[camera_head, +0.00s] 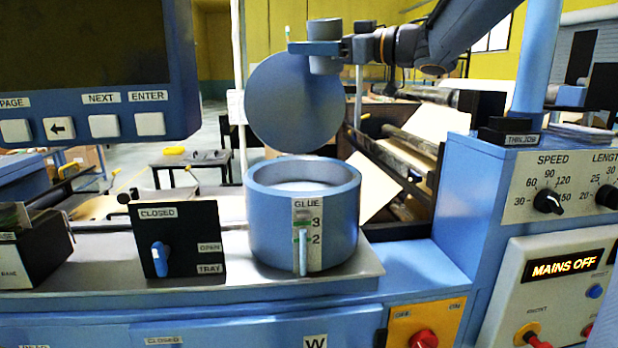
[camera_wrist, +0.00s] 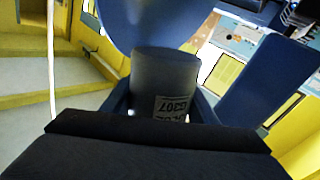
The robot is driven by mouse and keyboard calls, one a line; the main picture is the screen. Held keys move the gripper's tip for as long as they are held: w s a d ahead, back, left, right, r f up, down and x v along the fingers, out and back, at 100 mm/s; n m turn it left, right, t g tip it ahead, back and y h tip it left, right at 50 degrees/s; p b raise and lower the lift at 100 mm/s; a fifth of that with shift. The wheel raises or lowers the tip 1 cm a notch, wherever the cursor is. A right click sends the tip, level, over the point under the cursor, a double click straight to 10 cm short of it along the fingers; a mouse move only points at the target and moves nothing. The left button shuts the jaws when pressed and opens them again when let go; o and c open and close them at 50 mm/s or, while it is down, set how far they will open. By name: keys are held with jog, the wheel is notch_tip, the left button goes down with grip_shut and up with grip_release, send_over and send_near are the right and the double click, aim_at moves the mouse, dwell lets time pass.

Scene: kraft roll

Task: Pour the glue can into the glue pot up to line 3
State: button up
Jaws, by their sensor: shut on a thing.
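The blue-grey glue pot (camera_head: 260,225) stands on the bench ledge in the head view. A pale surface (camera_head: 303,187) shows inside it. Its front has a GLUE scale with 3 above 2 and a gauge tube (camera_head: 303,255) with green marks; the exact level is hard to read. A round blue-grey lid (camera_head: 290,105) stands raised behind the pot opening. My gripper (camera_head: 318,48) is shut on the grey glue can (camera_head: 325,63), upright, high above the pot's right side. In the wrist view the can (camera_wrist: 165,75) sits between the fingers, its label upside down. No stream shows.
A black panel (camera_head: 180,215) with a blue lever and CLOSED, OPEN and TRAY labels stands left of the pot. A screen console (camera_head: 90,70) is at upper left. The control cabinet (camera_head: 555,225) at right reads MAINS OFF. Rollers and paper lie behind the pot.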

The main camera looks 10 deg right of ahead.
jog(key=shift+s+a+f+n, duration=0.15)
jog(key=shift+s+n, duration=0.15)
jog(key=shift+n, duration=0.3)
dwell(0.3)
jog(key=f+n, duration=0.1)
jog(key=f, duration=0.4)
jog(key=s+f+n, duration=0.1)
jog(key=f, duration=0.3)
jog(key=s+a+f+n+y, duration=0.1)
jog(key=f+n, duration=0.1)
jog(key=f, duration=0.3)
jog(key=shift+f+b, duration=0.3)
jog(key=shift+b, duration=0.05)
dwell(1.2)
jog(key=shift+s+r+n+y+b, duration=0.2)
jog(key=shift+r+n+y+b, duration=0.2)
jog(key=shift+n+b, duration=0.55)
jog(key=shift+a+f+n+g+b, duration=0.1)
jog(key=shift+f+n+g+b, duration=0.2)
jog(key=shift+n+b, duration=1)
dwell(0.3)
jog(key=shift+r+n+y+b, duration=0.5)
jog(key=shift+n+b, duration=0.15)
jog(key=shift+b, duration=0.55)
dwell(0.4)
